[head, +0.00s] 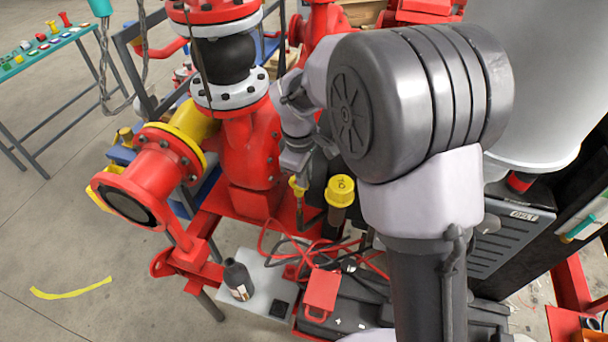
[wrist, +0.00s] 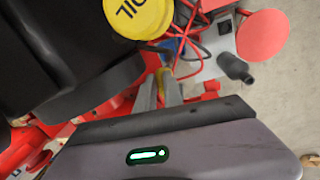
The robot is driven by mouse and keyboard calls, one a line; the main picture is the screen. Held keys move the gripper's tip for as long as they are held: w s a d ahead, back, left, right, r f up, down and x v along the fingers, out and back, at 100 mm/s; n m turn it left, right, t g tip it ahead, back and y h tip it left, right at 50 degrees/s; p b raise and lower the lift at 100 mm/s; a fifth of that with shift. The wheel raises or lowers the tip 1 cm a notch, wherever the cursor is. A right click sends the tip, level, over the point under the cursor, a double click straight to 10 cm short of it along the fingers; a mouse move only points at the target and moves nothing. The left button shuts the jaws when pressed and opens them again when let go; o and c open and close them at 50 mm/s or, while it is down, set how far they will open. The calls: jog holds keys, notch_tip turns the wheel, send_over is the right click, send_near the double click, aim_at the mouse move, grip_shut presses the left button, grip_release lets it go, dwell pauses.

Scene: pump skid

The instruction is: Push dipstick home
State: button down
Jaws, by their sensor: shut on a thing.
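My gripper (wrist: 161,92) is shut on a small yellow piece, which I take to be the dipstick's handle (wrist: 161,80). The fingers stand on either side of it in the wrist view. In the head view the yellow handle (head: 297,185) shows just below my gripper (head: 299,174), to the left of the yellow oil filler cap (head: 341,188). The cap also shows at the top of the wrist view (wrist: 138,16). The dipstick's lower part and its seat are hidden or too small to make out, so I cannot tell how deep it sits.
A red pump with pipe flanges (head: 150,180) stands to the left. Red and black cables (head: 310,250) lie below the handle. A dark bottle (head: 238,278) stands on a grey plate (head: 262,300). A green table (head: 40,60) is at the far left, with open floor before it.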

jog(key=shift+f, duration=0.1)
dwell(0.8)
notch_tip(320, 180, down, 9)
jog(key=b, duration=0.4)
jog(key=shift+b, duration=0.4)
jog(key=shift+s, duration=0.1)
jog(key=c, duration=1.5)
grip_release()
jog(key=shift+f, duration=0.1)
jog(key=shift+o, duration=0.2)
notch_tip(320, 180, up, 17)
jog(key=s+a+p, duration=0.1)
jog(key=s+p, duration=0.1)
jog(key=p, duration=0.3)
jog(key=shift+r+p, duration=0.2)
jog(key=shift+p, duration=0.1)
jog(key=shift+a, duration=0.1)
